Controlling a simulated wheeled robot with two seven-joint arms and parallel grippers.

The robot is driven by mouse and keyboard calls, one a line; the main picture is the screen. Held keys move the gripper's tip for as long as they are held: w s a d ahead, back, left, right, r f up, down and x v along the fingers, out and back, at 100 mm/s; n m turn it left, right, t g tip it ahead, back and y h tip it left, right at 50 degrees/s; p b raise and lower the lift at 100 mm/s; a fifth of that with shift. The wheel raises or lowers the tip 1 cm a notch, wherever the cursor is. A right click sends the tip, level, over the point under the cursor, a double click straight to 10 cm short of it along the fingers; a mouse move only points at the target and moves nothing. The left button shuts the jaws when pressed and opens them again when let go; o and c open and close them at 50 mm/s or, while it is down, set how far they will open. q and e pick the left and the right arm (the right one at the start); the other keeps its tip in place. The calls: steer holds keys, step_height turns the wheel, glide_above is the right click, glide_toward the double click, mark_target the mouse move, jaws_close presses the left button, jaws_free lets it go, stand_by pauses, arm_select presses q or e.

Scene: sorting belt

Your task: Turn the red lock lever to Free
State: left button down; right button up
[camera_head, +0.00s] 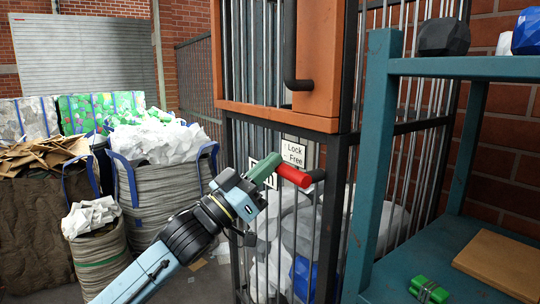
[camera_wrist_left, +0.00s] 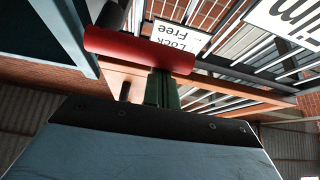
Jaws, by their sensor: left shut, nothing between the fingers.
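The red lock lever (camera_head: 294,175) juts from the barred cage, just below a white label (camera_head: 293,153) reading Lock and Free. Its red grip lies about level, with a dark part at its right end. My left gripper (camera_head: 269,170) is at the lever's left end, its green fingers shut and apparently empty. In the left wrist view the red lever (camera_wrist_left: 138,50) lies across the picture just beyond the fingers (camera_wrist_left: 162,88); I cannot tell whether they touch. The label (camera_wrist_left: 178,36) shows upside down there. My right gripper is not in view.
The cage (camera_head: 230,210) holds white and blue bags behind its bars. A teal shelf (camera_head: 378,160) stands close on the right, with a green bundle (camera_head: 429,289) and a brown board (camera_head: 500,262). Full sacks (camera_head: 155,190) stand at the left.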

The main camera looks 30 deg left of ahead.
arm_select(q)
steer(key=shift+r, duration=0.1)
step_height(320, 180, up, 4)
steer(key=p, duration=0.5)
steer(key=b+v, duration=0.5)
steer(key=v, duration=0.5)
steer(key=shift+s+a, duration=0.25)
steer(key=shift+s, duration=0.1)
